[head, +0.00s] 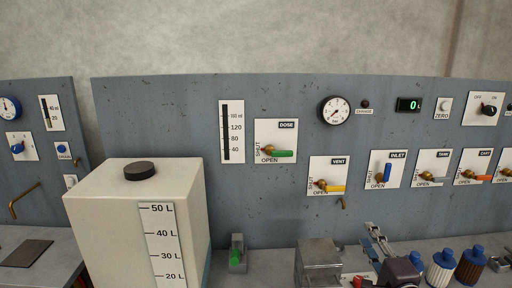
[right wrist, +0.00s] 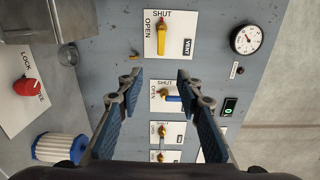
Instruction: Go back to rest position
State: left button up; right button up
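My right gripper (head: 376,240) is at the lower right in the head view, in front of the grey panel and below the inlet plate. In the right wrist view my right gripper (right wrist: 158,85) has its two blue-padded fingers well apart, with nothing between them. Past the fingertips the panel shows, with the yellow vent lever (right wrist: 161,38) and the blue inlet lever (right wrist: 173,98). My left gripper is in neither view. I cannot make out a flanged spool.
A large cream tank (head: 103,222) with a black cap stands at the front left. A metal block (head: 318,262) and blue-capped filters (head: 441,266) stand on the bench near my right gripper. A red knob (right wrist: 27,86) shows in the right wrist view. The grey panel (head: 170,120) closes off the back.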

jog(key=s+a+f+n+g+y, duration=0.1)
jog(key=s+a+f+n+g, duration=0.4)
jog(key=s+f, duration=0.3)
jog(key=s+a+f+n+g+y, duration=0.1)
jog(key=s+a+f+n+g, duration=0.1)
jog(key=s+a+f+n, duration=0.35)
jog(key=s+f+n+g+h, duration=0.1)
jog(key=s+f+n+g, duration=0.4)
jog(key=s, duration=0.8)
jog(key=s+f+n+g+h, duration=0.1)
jog(key=s+f+n+g, duration=0.4)
jog(key=s, duration=0.8)
notch_tip(320, 180, down, 26)
jog(key=s+t, duration=0.1)
jog(key=s, duration=0.1)
jog(key=s+d+f+g+b, duration=0.1)
jog(key=s+d+f, duration=0.2)
jog(key=s+f, duration=1.4)
jog(key=shift+f+h, duration=0.3)
jog(key=shift+f, duration=0.25)
